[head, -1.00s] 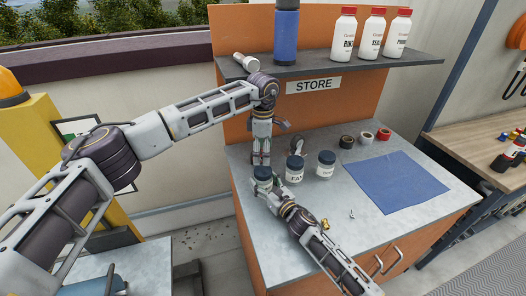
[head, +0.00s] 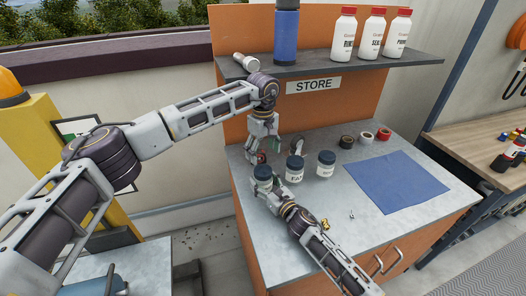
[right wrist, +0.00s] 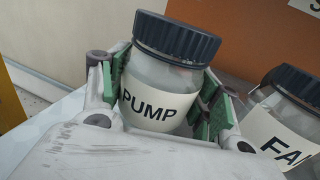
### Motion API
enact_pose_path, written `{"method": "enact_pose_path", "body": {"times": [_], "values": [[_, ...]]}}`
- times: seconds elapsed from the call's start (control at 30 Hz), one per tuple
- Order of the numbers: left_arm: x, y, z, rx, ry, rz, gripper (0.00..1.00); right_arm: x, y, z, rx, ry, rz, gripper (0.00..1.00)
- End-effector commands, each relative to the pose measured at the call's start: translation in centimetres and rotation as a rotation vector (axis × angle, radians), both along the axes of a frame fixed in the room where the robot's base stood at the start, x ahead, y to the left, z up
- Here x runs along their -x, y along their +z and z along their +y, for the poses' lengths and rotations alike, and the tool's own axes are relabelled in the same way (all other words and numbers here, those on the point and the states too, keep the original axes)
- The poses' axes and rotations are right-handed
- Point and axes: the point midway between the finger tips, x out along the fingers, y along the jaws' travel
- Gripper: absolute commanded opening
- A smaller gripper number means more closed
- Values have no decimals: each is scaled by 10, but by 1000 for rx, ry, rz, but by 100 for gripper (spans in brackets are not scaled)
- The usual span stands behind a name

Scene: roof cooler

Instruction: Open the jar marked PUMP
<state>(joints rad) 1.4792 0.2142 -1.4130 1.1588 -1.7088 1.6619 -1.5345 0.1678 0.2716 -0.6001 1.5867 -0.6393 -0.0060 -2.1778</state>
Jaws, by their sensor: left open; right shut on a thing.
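The PUMP jar (right wrist: 155,92) is a clear jar with a cream label and a dark ribbed lid (right wrist: 177,36), which sits on its mouth. In the head view the same jar (head: 262,174) is at the left of the counter, its label hidden. My right gripper (right wrist: 160,98) is shut around the jar's body, with green pads on both sides. My left gripper (head: 257,156) is open and empty, pointing down just above and behind the lid. In the head view I cannot tell whether its fingers touch the lid.
The jar marked FA... (head: 295,170) stands close to the right, with another dark-lidded jar (head: 326,164) beyond it. Tape rolls (head: 366,137) sit at the back. A blue mat (head: 385,182) covers the right of the counter (head: 265,238). The shelf (head: 340,66) holds bottles overhead.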

Motion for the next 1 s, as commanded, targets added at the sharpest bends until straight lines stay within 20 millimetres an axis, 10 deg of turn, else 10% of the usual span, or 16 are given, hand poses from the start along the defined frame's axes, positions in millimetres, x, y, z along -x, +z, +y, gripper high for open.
{"method": "enact_pose_path", "body": {"times": [1.0], "values": [[0,0,0,0,-808,1,77,0,-1,0,0,0,2,0]]}}
